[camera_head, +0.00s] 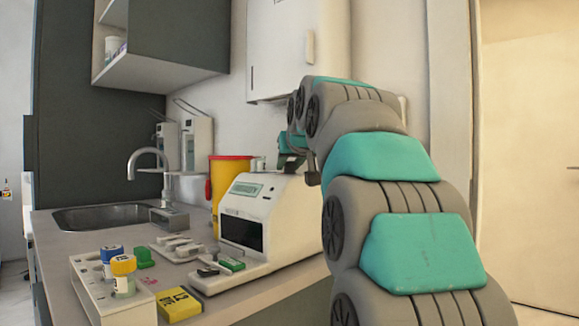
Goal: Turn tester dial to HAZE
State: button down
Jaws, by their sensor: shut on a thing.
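The tester (266,212) is a white boxy machine on the counter, with a dark front window and a green label on its sloped top. My gripper (311,174) is at the tester's upper right side, partly hidden behind my own grey and teal arm. It is shut at the tester's edge, on what seems to be the tester dial. The dial itself and its markings, including HAZE, are hidden, so I cannot tell where it points.
A rack (103,297) with capped vials stands at the counter's front left, beside a yellow box (179,304). A sink (112,214) and tap lie behind. A yellow bin (228,174) with a red lid stands behind the tester. A wall cabinet (295,50) hangs above.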

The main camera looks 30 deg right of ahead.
jog(key=n+y, duration=0.3)
jog(key=shift+r+y+p, duration=0.1)
jog(key=shift+y+p, duration=0.2)
jog(key=shift+p, duration=0.1)
jog(key=shift+n+y+p, duration=0.35)
jog(key=shift+n+y, duration=0.65)
jog(key=shift+y, duration=0.1)
jog(key=c, duration=0.6)
grip_release()
jog(key=v, duration=0.7)
jog(key=shift+s, duration=0.35)
